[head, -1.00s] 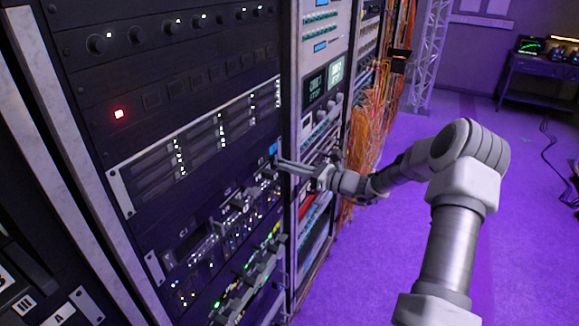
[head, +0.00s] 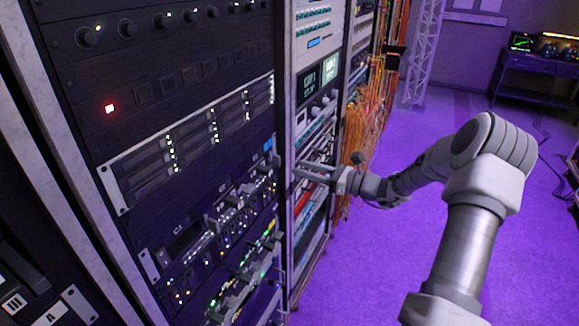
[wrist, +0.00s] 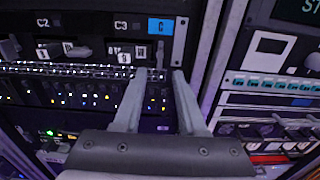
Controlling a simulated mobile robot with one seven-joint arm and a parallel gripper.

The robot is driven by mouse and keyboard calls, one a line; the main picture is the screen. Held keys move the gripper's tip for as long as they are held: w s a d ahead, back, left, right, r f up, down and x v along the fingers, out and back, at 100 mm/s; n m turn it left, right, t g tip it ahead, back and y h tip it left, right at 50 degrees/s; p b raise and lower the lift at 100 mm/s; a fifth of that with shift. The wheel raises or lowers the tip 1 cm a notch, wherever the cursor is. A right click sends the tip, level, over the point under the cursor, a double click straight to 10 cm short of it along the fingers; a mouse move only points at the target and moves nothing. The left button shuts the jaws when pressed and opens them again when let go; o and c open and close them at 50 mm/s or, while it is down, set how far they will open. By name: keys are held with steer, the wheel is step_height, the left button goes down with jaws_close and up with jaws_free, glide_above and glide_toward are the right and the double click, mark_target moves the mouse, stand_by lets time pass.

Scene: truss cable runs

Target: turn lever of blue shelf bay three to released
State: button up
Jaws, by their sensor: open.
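The blue shelf shows in the wrist view by its blue tag (wrist: 160,26) marked C, with bay labels C2 and C3 beside it. The bay three lever (wrist: 158,52) appears as a small grey handle below the C3 label, seemingly pointing down; its exact setting is hard to tell. The bay two lever (wrist: 77,50) lies more sideways, to the left. My gripper (wrist: 158,78) is open and empty, its fingers pointing at the shelf just below the bay three lever. In the head view my gripper (head: 299,169) is right of the blue tag (head: 268,145), apart from the shelf.
A lower shelf (head: 238,278) with green lights and more levers lies below. A neighbouring rack (head: 318,90) stands close on the right, beside my gripper. Orange cables (head: 362,130) hang beyond it.

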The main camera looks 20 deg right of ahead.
steer(key=v, duration=1.1)
steer(key=shift+b, duration=0.45)
steer(key=shift+a, duration=0.1)
